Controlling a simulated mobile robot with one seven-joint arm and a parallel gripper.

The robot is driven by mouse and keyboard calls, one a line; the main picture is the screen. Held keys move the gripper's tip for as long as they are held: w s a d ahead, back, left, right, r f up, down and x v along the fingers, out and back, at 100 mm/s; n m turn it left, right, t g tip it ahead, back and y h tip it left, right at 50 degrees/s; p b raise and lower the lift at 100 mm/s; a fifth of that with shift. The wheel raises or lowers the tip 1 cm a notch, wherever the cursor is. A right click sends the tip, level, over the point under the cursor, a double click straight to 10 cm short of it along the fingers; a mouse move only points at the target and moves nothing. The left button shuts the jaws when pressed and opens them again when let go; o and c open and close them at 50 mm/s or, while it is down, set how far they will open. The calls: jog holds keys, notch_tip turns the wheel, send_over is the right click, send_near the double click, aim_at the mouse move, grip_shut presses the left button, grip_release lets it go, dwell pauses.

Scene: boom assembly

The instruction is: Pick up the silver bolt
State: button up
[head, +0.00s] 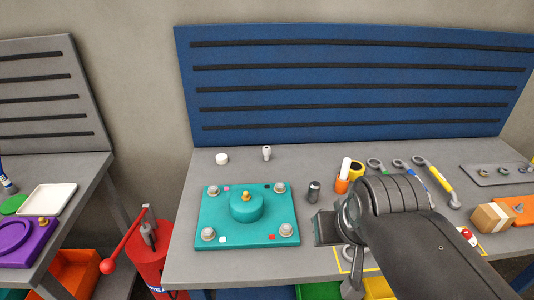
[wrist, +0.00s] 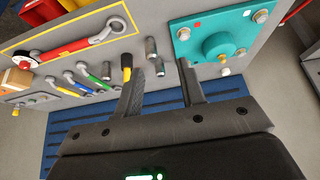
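A small silver bolt (head: 266,153) stands upright near the back edge of the workbench, behind the teal plate (head: 215,222). In the wrist view the bolt (wrist: 224,71) shows small, just beyond the plate and to the right of my fingers. The plate has silver bolt heads at its corners and a round teal hub with a brass tip. In the wrist view my gripper (wrist: 160,68) is open, with nothing between its two dark fingers. It is apart from the bolt. In the head view my arm hides most of the fingers.
A dark cylinder (head: 314,190) stands right of the plate. A white cap (head: 222,158) sits left of the bolt. The blue slotted panel (head: 340,85) rises behind. The bench around the bolt is clear.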

jog(key=shift+o, duration=0.3)
jog(key=o, duration=0.3)
